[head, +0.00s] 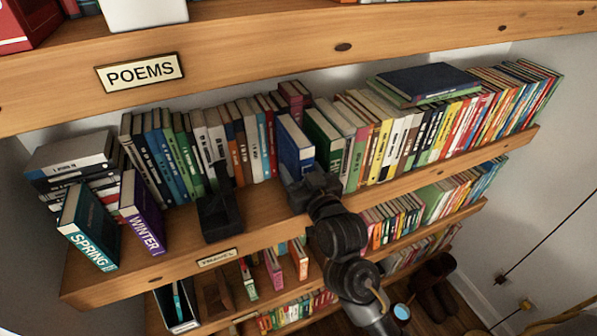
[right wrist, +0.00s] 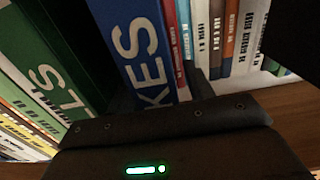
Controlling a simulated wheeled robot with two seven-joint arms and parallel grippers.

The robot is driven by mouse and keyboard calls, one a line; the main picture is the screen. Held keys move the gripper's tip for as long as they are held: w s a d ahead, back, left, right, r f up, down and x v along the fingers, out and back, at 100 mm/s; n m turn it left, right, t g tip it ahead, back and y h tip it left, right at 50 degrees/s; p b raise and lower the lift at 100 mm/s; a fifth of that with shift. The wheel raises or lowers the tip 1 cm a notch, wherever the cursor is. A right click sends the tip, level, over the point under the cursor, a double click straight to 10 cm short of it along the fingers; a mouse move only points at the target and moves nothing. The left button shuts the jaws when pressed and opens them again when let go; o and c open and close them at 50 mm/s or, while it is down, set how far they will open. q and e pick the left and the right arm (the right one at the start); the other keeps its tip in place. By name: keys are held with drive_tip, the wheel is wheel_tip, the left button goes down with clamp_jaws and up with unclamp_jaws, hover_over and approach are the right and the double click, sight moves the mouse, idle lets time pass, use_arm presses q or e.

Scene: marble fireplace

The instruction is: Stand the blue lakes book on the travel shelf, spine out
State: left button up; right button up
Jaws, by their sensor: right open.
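The blue lakes book (head: 294,146) stands upright on the travel shelf (head: 262,211), spine out, between red books and a green book. Its spine with the letters KES fills the middle of the right wrist view (right wrist: 143,45). The travel label (head: 217,257) is on the shelf's front edge. My right gripper (head: 303,176) is open at the lower part of the book's spine; its body (right wrist: 170,130) hides the spine's lower end in the wrist view. I cannot tell whether a finger touches the book. My left gripper is not in view.
A black bookend (head: 219,215) stands left of the book, near the shelf front. The Spring book (head: 90,226) and purple Winter book (head: 142,212) stand at the left end. The poems shelf (head: 240,58) overhangs above.

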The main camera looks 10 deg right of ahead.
drive_tip(key=s+d, duration=0.2)
drive_tip(key=s, duration=0.9)
drive_tip(key=shift+s, duration=0.4)
drive_tip(key=shift+f, duration=0.1)
drive_tip(key=shift+d, duration=0.1)
